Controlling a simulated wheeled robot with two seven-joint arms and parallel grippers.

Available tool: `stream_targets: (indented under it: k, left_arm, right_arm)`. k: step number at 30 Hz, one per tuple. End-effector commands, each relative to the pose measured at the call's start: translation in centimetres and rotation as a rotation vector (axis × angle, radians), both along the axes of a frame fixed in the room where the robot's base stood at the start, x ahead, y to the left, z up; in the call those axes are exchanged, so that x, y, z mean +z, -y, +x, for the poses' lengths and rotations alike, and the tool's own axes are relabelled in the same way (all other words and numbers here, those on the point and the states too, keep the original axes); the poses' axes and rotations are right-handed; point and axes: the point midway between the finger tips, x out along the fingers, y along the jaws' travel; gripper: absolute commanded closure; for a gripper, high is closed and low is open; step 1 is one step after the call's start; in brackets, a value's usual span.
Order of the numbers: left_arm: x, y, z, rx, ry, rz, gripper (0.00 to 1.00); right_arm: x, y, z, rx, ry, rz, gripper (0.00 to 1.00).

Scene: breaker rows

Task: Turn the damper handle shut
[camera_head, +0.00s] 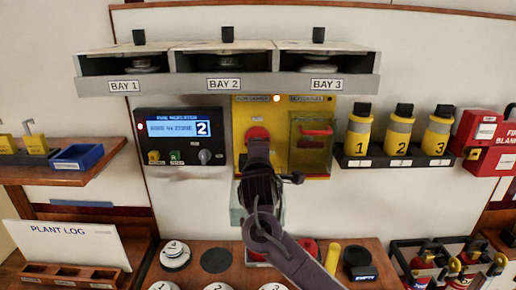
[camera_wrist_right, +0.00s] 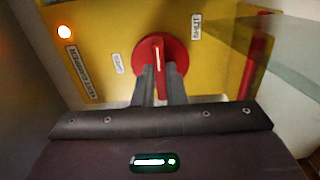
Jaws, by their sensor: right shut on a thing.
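The damper handle is a round red knob with a raised bar and a white line, on a yellow panel (camera_head: 240,165). In the head view the red handle (camera_head: 257,132) shows just above my right gripper (camera_head: 258,150), which hides its lower part. In the right wrist view the handle (camera_wrist_right: 158,47) has its white line about upright in the picture. A SHUT label (camera_wrist_right: 196,27) is at its upper right and another small label (camera_wrist_right: 118,63) at its left. My right gripper (camera_wrist_right: 162,80) is shut on the handle's bar. My left gripper is not in view.
A clear cover (camera_head: 311,152) over a red switch is right of the handle. A fire repeater box (camera_head: 182,158) stands left. Bay shelves (camera_head: 225,87) hang above. Numbered yellow canisters (camera_head: 398,135) stand right. A bench (camera_head: 215,280) with discs and a yellow cylinder is below.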

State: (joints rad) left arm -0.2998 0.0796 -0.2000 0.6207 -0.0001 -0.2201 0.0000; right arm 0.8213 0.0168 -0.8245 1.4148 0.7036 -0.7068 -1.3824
Motion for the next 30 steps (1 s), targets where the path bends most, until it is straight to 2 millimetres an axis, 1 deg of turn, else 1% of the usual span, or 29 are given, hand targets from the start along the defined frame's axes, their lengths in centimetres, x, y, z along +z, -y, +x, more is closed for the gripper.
stream_targets:
  k: [5,6,10,24,28,30]
  left_arm:
    - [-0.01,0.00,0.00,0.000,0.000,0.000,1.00]
    - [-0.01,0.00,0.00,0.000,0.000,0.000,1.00]
    - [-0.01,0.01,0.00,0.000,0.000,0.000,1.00]
    - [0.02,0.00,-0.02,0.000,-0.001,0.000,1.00]
    - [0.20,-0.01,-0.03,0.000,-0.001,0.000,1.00]
    - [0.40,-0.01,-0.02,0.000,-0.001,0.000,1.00]
  right_arm:
    - [-0.11,0.03,0.00,-0.001,-0.002,0.002,1.00]
    - [-0.12,0.03,0.00,-0.001,-0.002,0.002,0.85]
    - [-0.09,0.02,0.00,-0.001,-0.002,0.001,0.68]
    - [0.00,0.02,0.00,0.000,0.000,-0.010,0.67]
    - [0.09,0.09,0.03,-0.001,0.000,-0.093,0.67]
    - [0.20,0.08,0.03,-0.001,0.001,-0.184,0.67]
